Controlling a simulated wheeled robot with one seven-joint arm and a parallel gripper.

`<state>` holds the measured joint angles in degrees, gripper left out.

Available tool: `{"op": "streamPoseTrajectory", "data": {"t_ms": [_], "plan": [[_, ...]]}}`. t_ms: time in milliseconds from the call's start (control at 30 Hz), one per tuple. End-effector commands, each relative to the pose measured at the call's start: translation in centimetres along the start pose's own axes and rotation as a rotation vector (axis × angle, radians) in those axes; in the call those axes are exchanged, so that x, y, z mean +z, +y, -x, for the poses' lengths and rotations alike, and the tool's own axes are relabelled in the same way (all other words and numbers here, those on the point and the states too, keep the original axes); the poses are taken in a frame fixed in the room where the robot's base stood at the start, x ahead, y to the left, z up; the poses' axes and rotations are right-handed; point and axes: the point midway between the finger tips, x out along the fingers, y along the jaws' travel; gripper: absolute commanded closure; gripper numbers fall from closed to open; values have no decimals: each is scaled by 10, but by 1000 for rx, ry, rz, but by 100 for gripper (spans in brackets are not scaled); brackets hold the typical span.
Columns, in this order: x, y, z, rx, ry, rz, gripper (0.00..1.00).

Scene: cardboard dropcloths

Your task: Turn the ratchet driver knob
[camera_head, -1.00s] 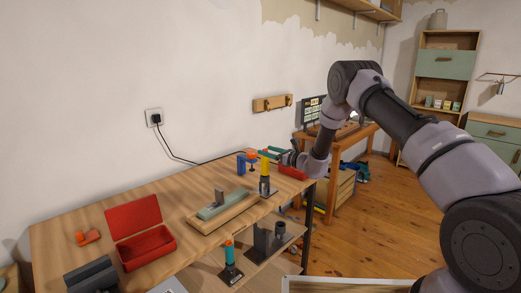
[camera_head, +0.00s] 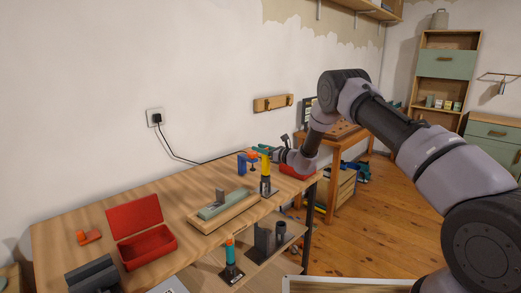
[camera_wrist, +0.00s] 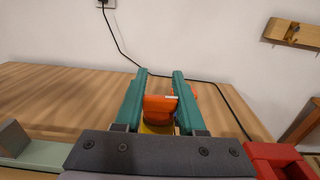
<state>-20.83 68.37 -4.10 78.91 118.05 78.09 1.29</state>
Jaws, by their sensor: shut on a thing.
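The ratchet driver (camera_head: 265,166) stands upright on the workbench near its right end, with a yellow body on a dark base. Its orange knob (camera_wrist: 159,106) shows in the wrist view between my teal fingers, with a white mark on top and a bit of yellow below. My gripper (camera_wrist: 160,76) is shut on the knob, one finger on each side. In the head view my gripper (camera_head: 263,150) reaches in from the right at the driver's top. The knob is hard to make out there.
A blue and orange clamp (camera_head: 243,163) stands close behind the driver. A red box (camera_head: 298,170) sits to the right. A sharpening stone block (camera_head: 222,208) and an open red case (camera_head: 148,243) lie to the left. A black cable (camera_wrist: 123,46) runs along the wall.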

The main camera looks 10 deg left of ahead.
Motion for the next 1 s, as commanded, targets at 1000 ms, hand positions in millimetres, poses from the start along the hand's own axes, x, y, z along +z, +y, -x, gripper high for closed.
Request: {"op": "streamPoseTrajectory", "data": {"t_ms": [1000], "plan": [[-1, 15, 6, 593, -1, 1, 100]]}}
